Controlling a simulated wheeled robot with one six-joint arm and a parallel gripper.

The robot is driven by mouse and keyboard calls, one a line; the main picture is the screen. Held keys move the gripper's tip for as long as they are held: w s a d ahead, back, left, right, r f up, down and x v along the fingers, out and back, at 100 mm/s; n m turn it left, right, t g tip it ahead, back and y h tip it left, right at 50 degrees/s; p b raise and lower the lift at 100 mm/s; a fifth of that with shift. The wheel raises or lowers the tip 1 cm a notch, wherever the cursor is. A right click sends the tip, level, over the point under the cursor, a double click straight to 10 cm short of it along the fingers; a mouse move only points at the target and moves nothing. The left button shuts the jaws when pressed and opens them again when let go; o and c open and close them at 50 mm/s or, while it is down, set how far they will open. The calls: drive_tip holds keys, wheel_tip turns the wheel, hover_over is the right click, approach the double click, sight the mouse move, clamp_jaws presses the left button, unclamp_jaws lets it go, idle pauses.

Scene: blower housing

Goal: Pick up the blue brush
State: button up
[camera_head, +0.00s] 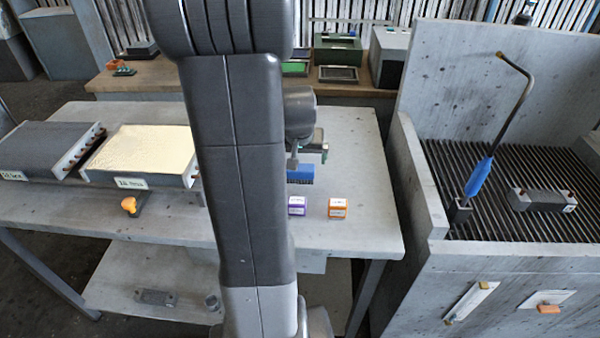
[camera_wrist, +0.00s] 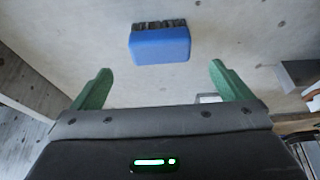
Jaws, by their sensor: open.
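The blue brush (camera_head: 301,172) is on the grey table, partly hidden behind my arm in the head view. In the wrist view the brush (camera_wrist: 160,46) is a blue block with dark bristles along its upper edge. My gripper (camera_wrist: 161,74) is open, with its two green fingers spread wide apart. The brush appears beyond the fingertips and between them from side to side, with nothing held. In the head view my gripper (camera_head: 318,150) is close to the brush and mostly hidden by my arm.
A purple box (camera_head: 297,205) and an orange box (camera_head: 338,208) stand near the table's front edge. A filter with a cream face (camera_head: 140,152) lies to the left. A grated booth (camera_head: 530,165) with a blue-handled wand (camera_head: 479,177) is at the right.

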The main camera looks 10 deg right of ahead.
sight(300, 167)
drive_tip(key=shift+p+x, duration=0.35)
drive_tip(key=shift+x, duration=2.8)
drive_tip(key=shift+s+a, duration=0.1)
drive_tip(key=shift+s, duration=0.1)
drive_tip(key=c, duration=1.2)
wheel_tip(300, 167, up, 10)
drive_tip(key=o, duration=0.3)
drive_tip(key=shift+c, duration=0.4)
